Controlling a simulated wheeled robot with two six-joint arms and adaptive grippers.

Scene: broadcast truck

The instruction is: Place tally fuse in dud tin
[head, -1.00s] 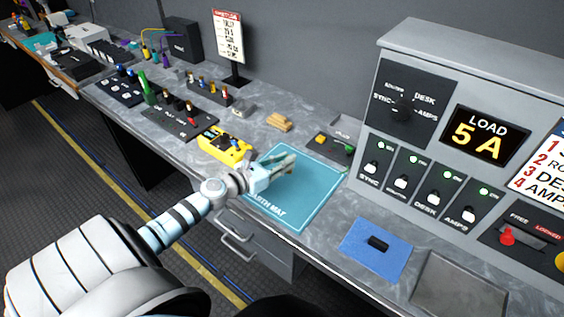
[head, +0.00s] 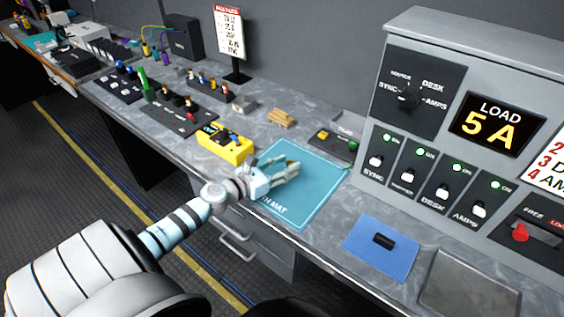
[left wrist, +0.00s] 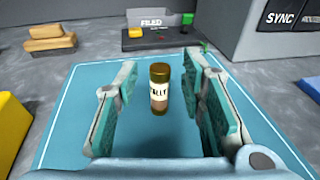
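The tally fuse (left wrist: 159,88), a small brown-gold cylinder with a pale label reading "LLY", stands upright on the teal mat (left wrist: 75,90). In the left wrist view it is between the fingers of my left gripper (left wrist: 160,108), with clear gaps on both sides. In the head view my left gripper (head: 285,172) is open low over the mat (head: 310,200), and its fingers mostly hide the fuse. No tin is readable as the dud tin; a shallow grey tray (head: 425,292) lies at the lower right. My right gripper is not in view.
A yellow case (head: 224,144) stands left of the mat. A small "FILED" panel (left wrist: 150,38) and wooden blocks (head: 281,118) are behind it. A blue cloth (head: 370,255) with a black cylinder (head: 384,241) lies to the right, before the grey console (head: 400,45).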

